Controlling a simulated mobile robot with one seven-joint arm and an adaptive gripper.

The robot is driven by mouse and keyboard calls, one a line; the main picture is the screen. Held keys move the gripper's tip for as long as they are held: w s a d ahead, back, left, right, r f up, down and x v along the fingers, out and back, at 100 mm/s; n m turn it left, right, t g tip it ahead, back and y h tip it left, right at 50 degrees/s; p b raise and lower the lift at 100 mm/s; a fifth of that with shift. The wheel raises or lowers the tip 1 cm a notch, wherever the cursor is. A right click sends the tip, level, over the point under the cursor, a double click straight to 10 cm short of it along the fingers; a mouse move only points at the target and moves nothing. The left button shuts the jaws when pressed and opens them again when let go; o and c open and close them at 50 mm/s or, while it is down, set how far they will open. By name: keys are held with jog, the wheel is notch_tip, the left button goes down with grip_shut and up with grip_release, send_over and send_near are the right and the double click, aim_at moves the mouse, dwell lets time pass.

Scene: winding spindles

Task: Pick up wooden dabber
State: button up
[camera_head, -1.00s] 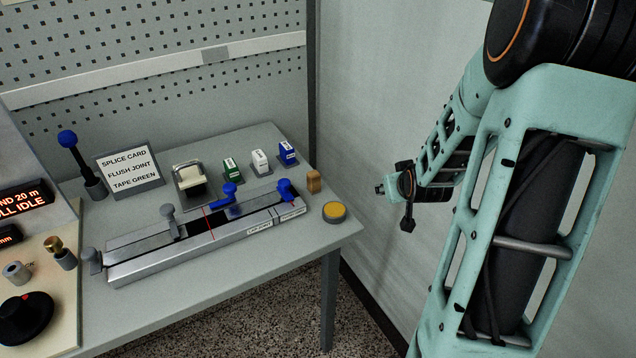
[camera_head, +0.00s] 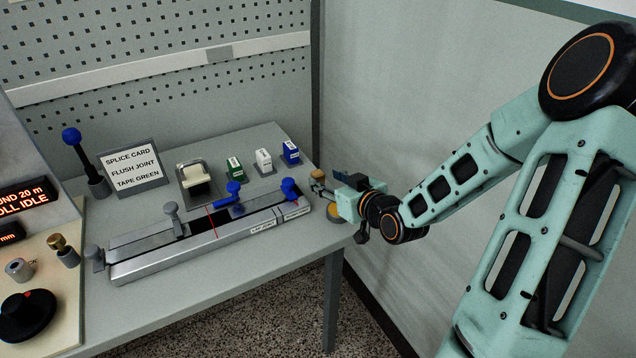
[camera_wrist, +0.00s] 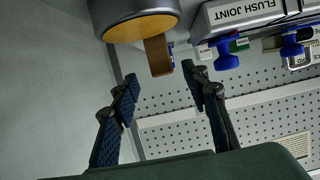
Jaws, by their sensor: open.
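The wooden dabber (camera_head: 317,174) stands at the right end of the bench; its tan top shows above my gripper in the head view and its lower part is hidden. In the wrist view the dabber (camera_wrist: 158,56) is a brown block between and just beyond my fingertips. My gripper (camera_wrist: 160,76) is open and empty, one finger toward each side of the dabber, with no visible contact. In the head view my gripper (camera_head: 321,188) is at the bench's right edge, beside the dabber.
A round grey dish with a yellow pad (camera_wrist: 140,28) sits close to the dabber. The metal splice block (camera_head: 215,240) with blue and grey knobs lies to the left. Green, white and blue tape boxes (camera_head: 263,160) stand behind. The wall (camera_head: 400,100) is on the right.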

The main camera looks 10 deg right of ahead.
aim_at(321, 178)
jog(key=shift+f+x, duration=0.15)
jog(key=shift+x, duration=1.2)
jog(key=shift+f+x, duration=0.1)
jog(key=shift+x, duration=1.2)
jog(key=shift+s+a, duration=0.1)
jog(key=shift+c, duration=0.4)
grip_shut()
jog(key=shift+r, duration=0.1)
